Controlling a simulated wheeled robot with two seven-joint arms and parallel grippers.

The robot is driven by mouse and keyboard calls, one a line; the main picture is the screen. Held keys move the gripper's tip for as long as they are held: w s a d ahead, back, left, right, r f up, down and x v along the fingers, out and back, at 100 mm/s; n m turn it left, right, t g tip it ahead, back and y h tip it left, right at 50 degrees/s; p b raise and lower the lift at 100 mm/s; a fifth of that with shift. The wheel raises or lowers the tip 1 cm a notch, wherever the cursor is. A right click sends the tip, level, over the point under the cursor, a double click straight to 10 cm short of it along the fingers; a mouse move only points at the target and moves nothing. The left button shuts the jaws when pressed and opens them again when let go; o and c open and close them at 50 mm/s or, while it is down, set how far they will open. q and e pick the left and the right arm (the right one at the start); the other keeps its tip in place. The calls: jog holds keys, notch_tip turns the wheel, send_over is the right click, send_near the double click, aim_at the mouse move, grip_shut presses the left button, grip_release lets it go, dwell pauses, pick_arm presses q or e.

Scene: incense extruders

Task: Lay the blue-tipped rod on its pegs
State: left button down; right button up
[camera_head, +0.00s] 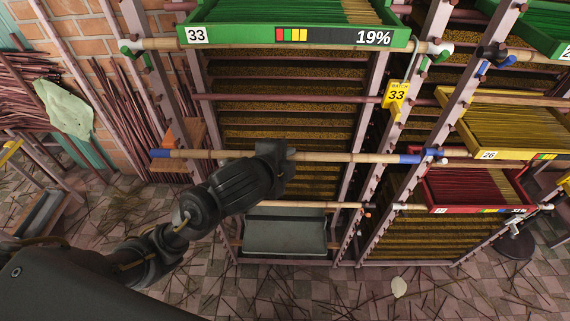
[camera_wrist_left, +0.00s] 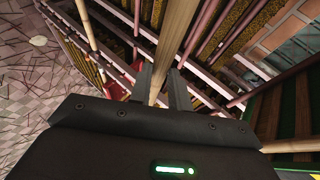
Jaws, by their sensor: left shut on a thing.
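The blue-tipped rod (camera_head: 340,157) is a long pale bamboo pole, lying nearly level across the front of the rack in the head view. Its left blue tip (camera_head: 160,153) is by the left rack post, and its right blue tip (camera_head: 411,158) is by a post with a blue peg (camera_head: 436,153). I cannot tell whether either end touches a peg. The left peg is not clear. My right gripper is not in view.
A green tray (camera_head: 300,38) marked 33 sits above the rod. A grey bin (camera_head: 285,232) and another thin rod are below. A yellow tray (camera_head: 489,153) and a red tray (camera_head: 478,209) stand at the right. A yellow 33 tag (camera_head: 396,97) hangs on a post.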

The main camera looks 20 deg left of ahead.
pick_arm(q)
jog(key=w+a+f, duration=0.1)
jog(key=w+f, duration=0.3)
jog(key=w, duration=0.1)
jog(key=shift+w+a+p, duration=0.3)
dwell(0.4)
jog(key=shift+r, duration=0.1)
jog(key=c, duration=0.9)
grip_release()
